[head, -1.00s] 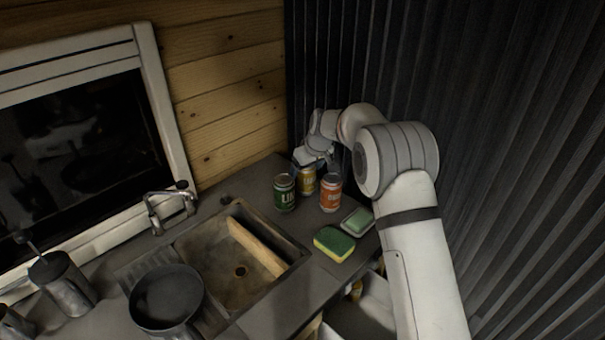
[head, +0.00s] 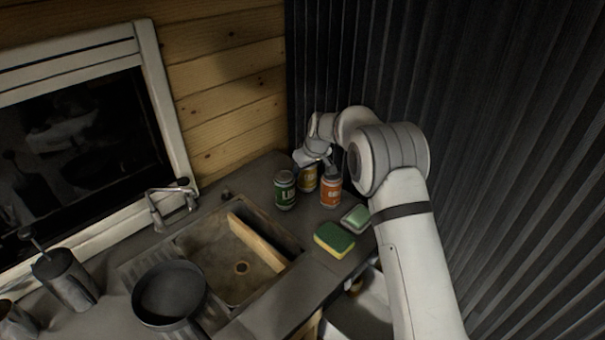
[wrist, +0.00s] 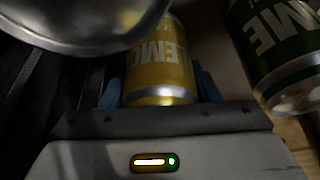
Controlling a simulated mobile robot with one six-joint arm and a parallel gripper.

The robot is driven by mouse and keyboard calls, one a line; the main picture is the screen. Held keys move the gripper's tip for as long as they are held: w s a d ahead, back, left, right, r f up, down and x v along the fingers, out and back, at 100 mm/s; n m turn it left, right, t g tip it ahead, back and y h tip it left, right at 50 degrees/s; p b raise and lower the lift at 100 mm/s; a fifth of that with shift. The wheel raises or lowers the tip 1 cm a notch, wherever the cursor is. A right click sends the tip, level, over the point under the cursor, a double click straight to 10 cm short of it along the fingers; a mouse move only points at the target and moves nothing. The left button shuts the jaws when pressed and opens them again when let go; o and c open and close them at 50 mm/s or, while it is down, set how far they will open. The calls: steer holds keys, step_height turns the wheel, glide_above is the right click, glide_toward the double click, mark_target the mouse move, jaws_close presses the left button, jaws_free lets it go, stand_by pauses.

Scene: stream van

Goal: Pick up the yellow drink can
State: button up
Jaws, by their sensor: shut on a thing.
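The yellow drink can (head: 307,180) stands on the counter between and slightly behind a green can (head: 285,190) and an orange can (head: 331,188). My gripper (head: 312,165) is at its upper part and covers its top in the head view. In the wrist view the yellow can (wrist: 162,65), with lettering "LEMO", sits between the bluish fingers of my gripper (wrist: 160,88), which is shut on it. The green can (wrist: 282,55) is close by at the right there. I cannot tell whether the yellow can's base touches the counter.
A sponge (head: 334,240) and a green soap in a dish (head: 356,217) lie in front of the orange can. A corrugated wall (head: 500,150) is close at the right.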

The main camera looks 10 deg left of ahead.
steer(key=shift+c, duration=1.4)
steer(key=shift+r, duration=0.1)
